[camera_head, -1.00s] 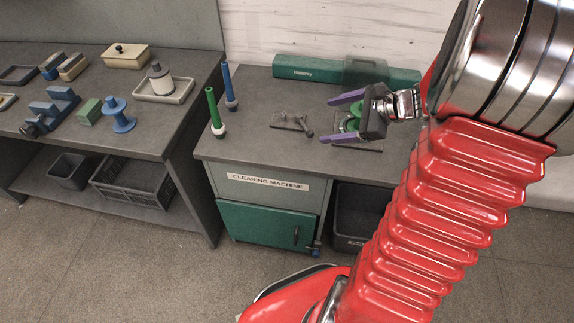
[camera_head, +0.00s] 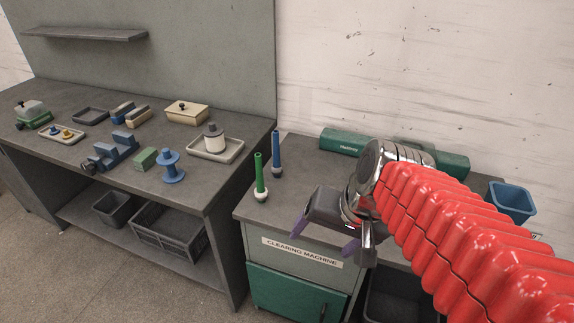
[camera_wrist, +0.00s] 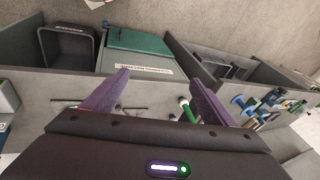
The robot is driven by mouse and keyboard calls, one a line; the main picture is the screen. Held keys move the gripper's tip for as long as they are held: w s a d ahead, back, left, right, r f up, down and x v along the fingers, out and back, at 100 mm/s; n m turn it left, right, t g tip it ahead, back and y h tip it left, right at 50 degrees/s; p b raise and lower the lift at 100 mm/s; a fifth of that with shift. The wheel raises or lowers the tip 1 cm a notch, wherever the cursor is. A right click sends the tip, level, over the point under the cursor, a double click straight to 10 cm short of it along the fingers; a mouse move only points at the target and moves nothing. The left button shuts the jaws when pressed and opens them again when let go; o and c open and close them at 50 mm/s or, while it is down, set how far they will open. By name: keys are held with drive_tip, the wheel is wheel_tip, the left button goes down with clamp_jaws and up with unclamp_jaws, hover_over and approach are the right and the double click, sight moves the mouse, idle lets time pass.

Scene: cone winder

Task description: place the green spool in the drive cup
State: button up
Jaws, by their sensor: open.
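An upright green tube with a pale bulb at its foot, which looks like the green spool (camera_head: 259,175), stands at the left end of the machine's bench. The wrist view shows it end-on (camera_wrist: 185,106), near the right finger. My gripper (camera_head: 324,238) is open and empty, to the right of the tube and apart from it, with its purple fingers pointing toward the bench front. The wrist view shows the gripper's spread fingers (camera_wrist: 160,76). I cannot make out the drive cup; my arm and gripper cover much of the bench.
A similar blue tube (camera_head: 277,152) stands close behind the green one. A long green housing (camera_head: 342,142) lies along the bench back. A blue bin (camera_head: 511,203) is at the right. The left table (camera_head: 80,166) carries a blue spool (camera_head: 171,168), trays and blocks.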

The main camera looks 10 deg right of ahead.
drive_tip(key=shift+s+a+r+n+t+h, duration=0.2)
drive_tip(key=shift+s+r+n+t+h, duration=0.15)
drive_tip(key=shift+s+n, duration=0.4)
drive_tip(key=shift+s+a+r+n+t+h, duration=0.2)
drive_tip(key=shift+s+r+n, duration=0.25)
drive_tip(key=shift+n, duration=0.6)
drive_tip(key=shift+s+a+r+n+t+h, duration=0.15)
drive_tip(key=shift+s+r+n+t+h, duration=0.25)
drive_tip(key=shift+n, duration=0.5)
drive_tip(key=shift+s, duration=0.15)
